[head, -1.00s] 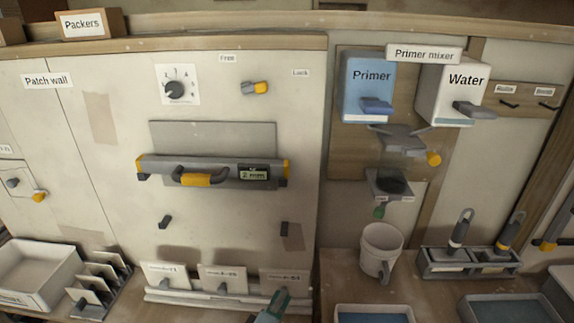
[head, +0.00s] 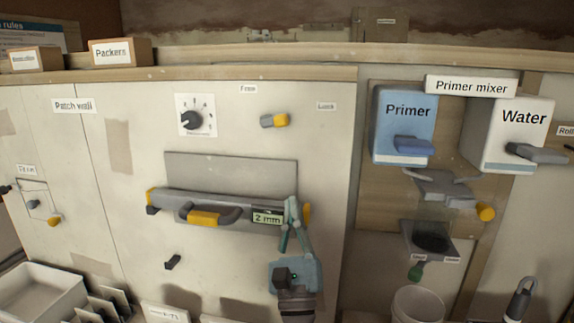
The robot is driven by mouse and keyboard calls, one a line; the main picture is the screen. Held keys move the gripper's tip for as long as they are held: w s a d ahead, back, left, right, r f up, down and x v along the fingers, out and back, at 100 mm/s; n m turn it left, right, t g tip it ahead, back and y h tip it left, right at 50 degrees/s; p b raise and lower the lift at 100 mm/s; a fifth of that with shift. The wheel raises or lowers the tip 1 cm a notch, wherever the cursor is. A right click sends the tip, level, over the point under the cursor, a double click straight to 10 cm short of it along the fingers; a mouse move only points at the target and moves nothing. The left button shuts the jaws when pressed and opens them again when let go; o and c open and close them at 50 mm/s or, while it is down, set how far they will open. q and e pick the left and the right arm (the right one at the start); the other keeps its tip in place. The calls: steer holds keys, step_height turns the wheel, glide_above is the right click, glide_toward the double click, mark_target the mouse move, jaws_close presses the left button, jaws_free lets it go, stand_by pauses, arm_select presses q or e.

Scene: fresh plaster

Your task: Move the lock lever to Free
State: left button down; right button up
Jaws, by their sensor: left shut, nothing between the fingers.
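The lock lever (head: 274,121) is a short grey lever with a yellow end on the patch wall, between the Free label (head: 248,89) at its upper left and the Lock label (head: 326,106) at its upper right. Its yellow end points right. My left gripper (head: 291,203) is shut and empty, pointing up in front of the right end of the grey bar tool, below the lever and apart from it. Whether it touches the bar, I cannot tell. My right gripper is not in view.
The bar (head: 172,200) has a yellow-grey handle and a 2 mm display. A dial (head: 195,118) is left of the lever. A small dark peg (head: 173,262) sits below the bar. The primer mixer board (head: 374,190) is at right. The wall around the lever is clear.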

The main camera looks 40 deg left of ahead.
mark_target(274, 121)
arm_select(q)
steer(key=p+x, duration=0.4)
steer(key=x, duration=0.6)
steer(key=shift+r, duration=0.1)
steer(key=r+p, duration=0.2)
steer(key=r, duration=0.1)
steer(key=shift+s+a+r+p, duration=0.2)
steer(key=shift+s+a+p, duration=0.05)
steer(key=shift+a+p, duration=0.15)
steer(key=shift+w, duration=0.1)
